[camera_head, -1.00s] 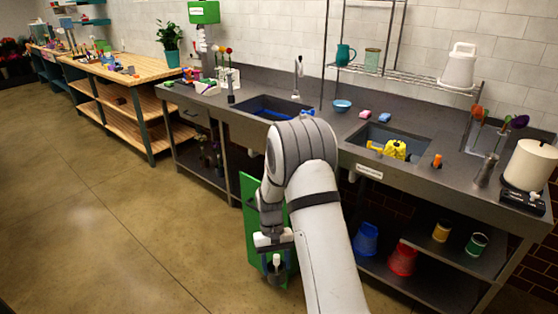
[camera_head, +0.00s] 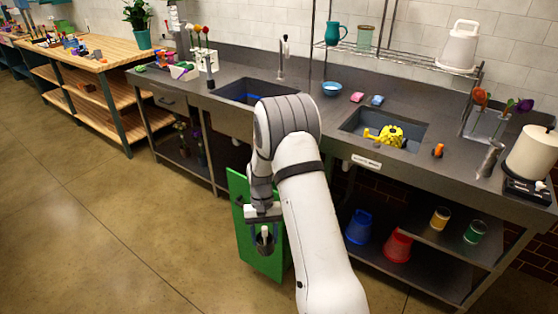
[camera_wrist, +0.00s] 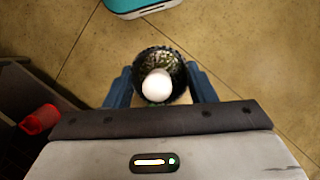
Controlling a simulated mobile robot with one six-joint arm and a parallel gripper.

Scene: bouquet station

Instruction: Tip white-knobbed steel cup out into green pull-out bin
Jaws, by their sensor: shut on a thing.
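The steel cup (camera_head: 265,245) is dark grey in the head view and hangs upright in my gripper (camera_head: 264,226), in front of the green pull-out bin (camera_head: 245,240). In the wrist view the cup (camera_wrist: 160,57) is seen from above, with a speckled inside and a round white knob (camera_wrist: 157,86). My gripper's two blue-grey fingers (camera_wrist: 160,88) are shut on its sides. The bin's green front stands under the counter by the left sink; my arm and the cup cover part of it. The bin's opening cannot be made out.
The counter (camera_head: 325,115) with two sinks runs behind the bin. A blue bucket (camera_head: 360,227) and a red bucket (camera_head: 397,246) stand on the lower shelf to the right. A teal and white object (camera_wrist: 140,6) shows at the wrist view's top edge. The floor at left is clear.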

